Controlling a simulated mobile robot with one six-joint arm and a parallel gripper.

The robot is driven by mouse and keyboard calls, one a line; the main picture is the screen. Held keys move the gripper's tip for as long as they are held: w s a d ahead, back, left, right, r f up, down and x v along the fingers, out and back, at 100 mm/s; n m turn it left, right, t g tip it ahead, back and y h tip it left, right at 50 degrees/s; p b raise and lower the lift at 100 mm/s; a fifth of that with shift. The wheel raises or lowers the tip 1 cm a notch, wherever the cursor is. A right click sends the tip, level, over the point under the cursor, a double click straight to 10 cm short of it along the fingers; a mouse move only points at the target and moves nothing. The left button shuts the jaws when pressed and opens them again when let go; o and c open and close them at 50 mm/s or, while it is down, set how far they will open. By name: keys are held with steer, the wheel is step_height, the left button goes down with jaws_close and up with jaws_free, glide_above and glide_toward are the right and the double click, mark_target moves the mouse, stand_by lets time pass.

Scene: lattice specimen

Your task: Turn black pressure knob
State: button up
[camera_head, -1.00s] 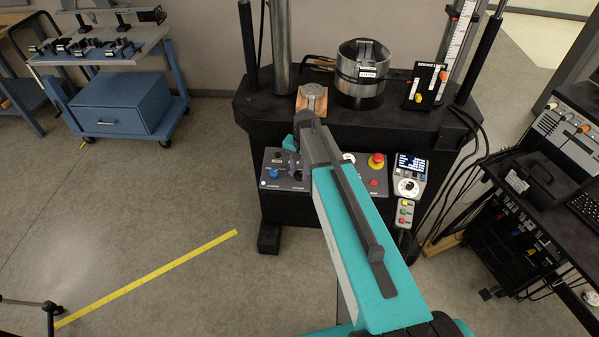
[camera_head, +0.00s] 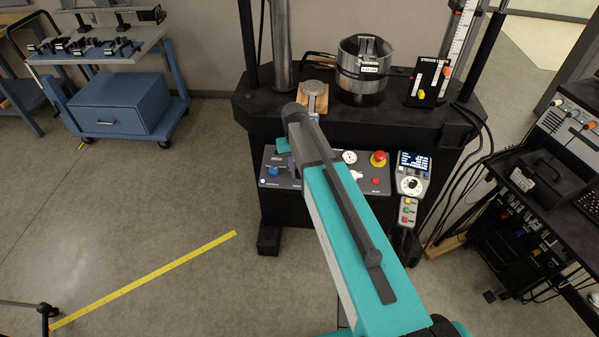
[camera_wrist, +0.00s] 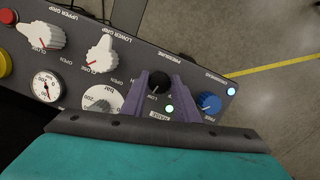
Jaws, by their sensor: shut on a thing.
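The black pressure knob (camera_wrist: 158,82) sits on the dark control panel (camera_wrist: 75,15), under the word PRESSURE in the wrist view. My gripper (camera_wrist: 158,77) has its two purple fingers on either side of the knob and is shut on it. The knob's lower part is partly hidden between the fingers.
Gauges (camera_wrist: 47,86) lie nearby. In the head view, a red emergency button (camera_head: 379,158) and a handset (camera_head: 410,185) are to the right.

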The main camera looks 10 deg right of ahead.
steer(key=shift+n+h+b, duration=0.3)
steer(key=shift+n+b, duration=0.05)
steer(key=shift+n, duration=0.95)
steer(key=o, duration=1.1)
steer(key=shift+c, duration=0.2)
step_height(320, 180, up, 14)
steer(key=a+b, duration=0.1)
steer(key=b, duration=0.2)
steer(key=shift+a+f, duration=0.15)
steer(key=shift+a, duration=0.25)
